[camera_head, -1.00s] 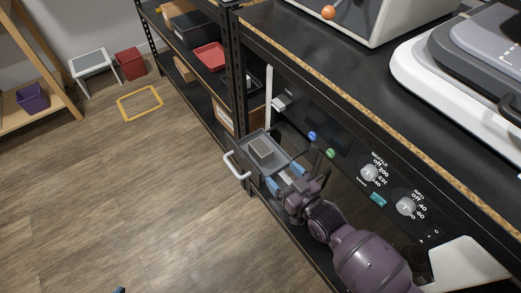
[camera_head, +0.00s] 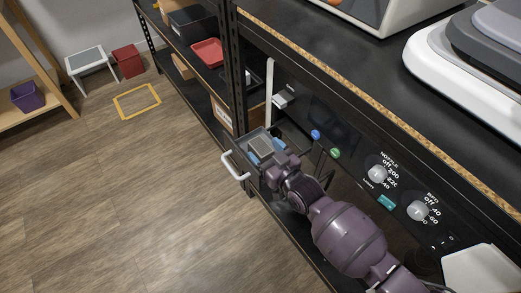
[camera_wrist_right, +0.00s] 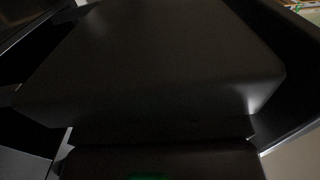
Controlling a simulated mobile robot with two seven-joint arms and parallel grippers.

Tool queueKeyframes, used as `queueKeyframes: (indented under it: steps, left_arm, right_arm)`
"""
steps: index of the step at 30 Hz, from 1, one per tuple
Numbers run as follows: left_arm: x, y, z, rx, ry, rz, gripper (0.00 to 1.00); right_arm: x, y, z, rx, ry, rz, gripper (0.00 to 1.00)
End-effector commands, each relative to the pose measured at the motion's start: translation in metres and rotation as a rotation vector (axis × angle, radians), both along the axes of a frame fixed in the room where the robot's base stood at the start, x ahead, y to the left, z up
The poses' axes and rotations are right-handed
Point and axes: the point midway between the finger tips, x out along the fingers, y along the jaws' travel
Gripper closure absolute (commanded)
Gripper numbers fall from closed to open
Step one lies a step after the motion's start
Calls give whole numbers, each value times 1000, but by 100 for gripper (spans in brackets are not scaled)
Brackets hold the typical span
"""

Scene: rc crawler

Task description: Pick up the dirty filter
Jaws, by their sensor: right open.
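The dirty filter appears to be the small grey block (camera_head: 261,146) in the open grey drawer (camera_head: 243,164) with a white handle, near the middle of the head view. My right gripper (camera_head: 265,151) is at the drawer, its blue fingertips around or just above the block. It is open, and I cannot tell whether the fingers touch the block. The right wrist view is filled by a dark surface and shows no filter. My left gripper is not in view.
The drawer's white handle (camera_head: 235,168) sticks out over the floor. A dark panel with knobs (camera_head: 378,174) lies right of the drawer, below the black worktop (camera_head: 330,62). A shelf post (camera_head: 233,80) stands just behind.

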Motion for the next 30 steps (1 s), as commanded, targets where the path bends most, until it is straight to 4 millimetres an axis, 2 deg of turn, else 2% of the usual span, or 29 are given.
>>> queueKeyframes:
  steps: [1,7,16,26,30]
  left_arm:
    - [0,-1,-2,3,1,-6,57]
    - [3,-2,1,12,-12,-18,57]
    - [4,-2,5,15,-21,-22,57]
    - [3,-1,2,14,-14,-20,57]
    - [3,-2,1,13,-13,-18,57]
  right_arm:
    - [5,3,-5,0,6,1,23]
    - [19,13,-4,0,5,0,23]
    - [21,14,-2,0,1,0,25]
    - [21,14,-2,0,2,0,76]
    - [21,14,-2,0,1,0,78]
